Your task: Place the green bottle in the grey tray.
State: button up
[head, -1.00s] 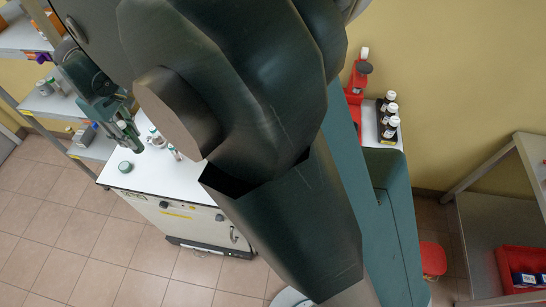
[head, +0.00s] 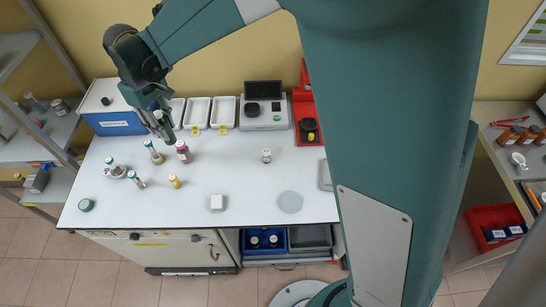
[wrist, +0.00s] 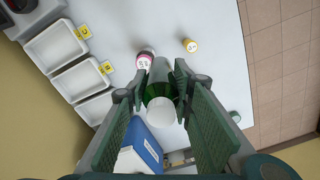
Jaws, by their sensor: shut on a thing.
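My gripper (head: 162,124) is above the back left of the white bench in the head view. In the wrist view my gripper (wrist: 158,98) is shut on the green bottle (wrist: 160,74), with a finger on each side and its white cap (wrist: 161,111) toward the camera. In the head view the fingers largely hide the bottle. A grey tray (head: 310,237) sits on the shelf under the bench top, right of a blue tray (head: 263,241) holding dark bottles. The grey tray's inside looks empty from here.
White trays (head: 222,112) with yellow tags line the bench back, beside a blue-and-white box (head: 113,115). A pink-and-white bottle (head: 183,151) and several small vials stand near the gripper. A scale (head: 263,112) and red stand (head: 308,115) are further right.

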jog(key=w+d+m, duration=0.2)
jog(key=d+m, duration=0.1)
jog(key=d, duration=1.3)
jog(key=w+d+m, duration=0.3)
jog(key=d, duration=1.2)
jog(key=s+d+f+m+b, duration=0.1)
jog(key=s+d+m, duration=0.3)
jog(key=d, duration=1)
jog(key=s+d+f+m+b, duration=0.1)
jog(key=s+d+m, duration=0.2)
jog(key=s+d, duration=0.7)
jog(key=w+d+f, duration=0.3)
jog(key=f, duration=0.2)
jog(key=shift+d, duration=0.2)
jog(key=shift+f+b, duration=0.3)
jog(key=shift+f, duration=2.55)
